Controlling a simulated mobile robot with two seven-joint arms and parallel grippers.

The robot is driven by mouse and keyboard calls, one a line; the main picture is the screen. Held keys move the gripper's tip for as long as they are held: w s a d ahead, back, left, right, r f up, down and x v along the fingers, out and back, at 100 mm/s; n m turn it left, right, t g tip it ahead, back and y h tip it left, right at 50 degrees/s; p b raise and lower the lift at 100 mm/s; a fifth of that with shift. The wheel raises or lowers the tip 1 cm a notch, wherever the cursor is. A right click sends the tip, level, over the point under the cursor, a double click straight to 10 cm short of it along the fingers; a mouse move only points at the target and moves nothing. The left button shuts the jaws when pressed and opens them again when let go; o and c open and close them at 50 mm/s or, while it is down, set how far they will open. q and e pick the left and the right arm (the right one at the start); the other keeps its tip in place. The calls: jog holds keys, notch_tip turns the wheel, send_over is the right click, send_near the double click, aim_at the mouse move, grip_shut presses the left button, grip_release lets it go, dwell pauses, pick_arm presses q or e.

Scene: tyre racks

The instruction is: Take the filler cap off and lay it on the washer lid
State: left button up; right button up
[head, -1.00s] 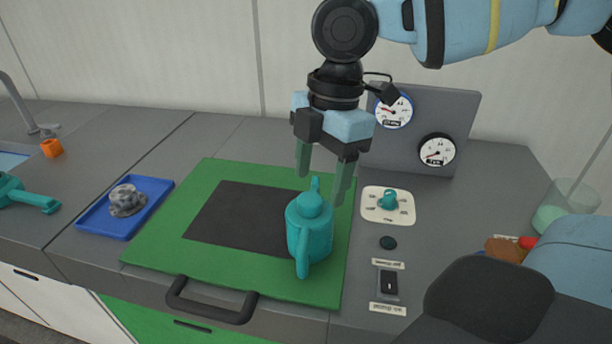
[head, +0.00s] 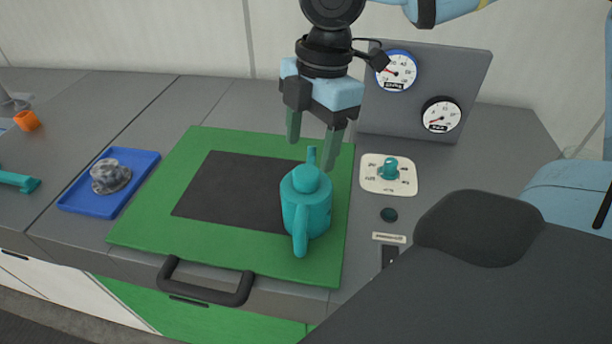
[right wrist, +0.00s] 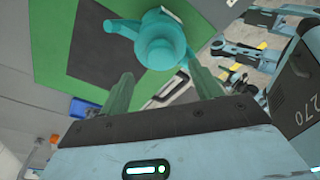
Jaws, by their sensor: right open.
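A teal can (head: 306,210) with a spout and a handle stands upright on the green washer lid (head: 150,215), near its right side. Its rounded filler cap (head: 306,179) sits on top. My right gripper (head: 312,148) is open and empty, above and slightly behind the cap, fingers pointing down. In the right wrist view, the cap (right wrist: 160,52) lies just beyond the space between the open fingers (right wrist: 160,78), without visible contact. My left gripper is not in view.
The washer lid has a dark centre panel and a black front handle (head: 207,290). A blue tray (head: 75,198) with a crumpled grey item (head: 110,176) lies left. A teal knob (head: 390,168) and a gauge panel (head: 470,75) stand right and behind. A dark shape covers the lower right.

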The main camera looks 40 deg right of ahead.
aim_at(307, 172)
jog(key=f, duration=0.5)
jog(key=shift+s+a, duration=0.1)
jog(key=shift+a, duration=0.25)
jog(key=c, duration=1)
jog(key=shift+r, duration=5.05)
jog(key=shift+c, duration=0.2)
